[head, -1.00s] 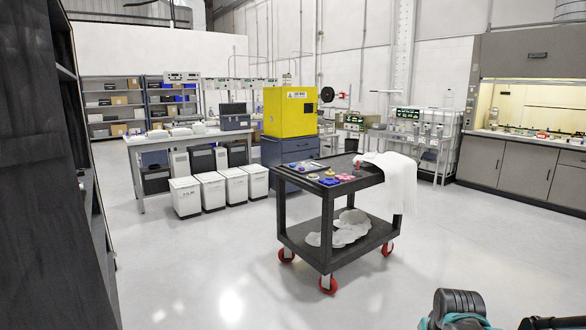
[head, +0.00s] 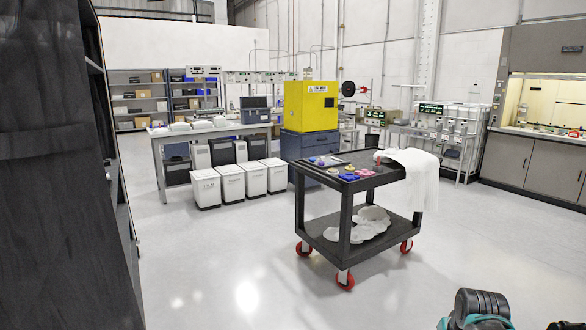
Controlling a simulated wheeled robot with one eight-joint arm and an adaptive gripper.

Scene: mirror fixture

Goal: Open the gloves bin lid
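Several white bins with lids stand in a row on the floor in front of the long bench at the left. They are the leftmost bin (head: 205,189), a second bin (head: 231,183), a third bin (head: 254,179) and a rightmost bin (head: 276,176). Their lids look shut. The dark print on their fronts is too small to read, so I cannot tell which one is for gloves. Parts of my own arm show at the bottom right, far from the bins. My gripper's fingers are not in view.
A black cart (head: 345,205) with red wheels, small coloured items and a white cloth (head: 417,170) stands right of the bins. A yellow cabinet (head: 311,105) is behind it. A tall dark unit (head: 55,170) fills the left edge. The floor before the bins is clear.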

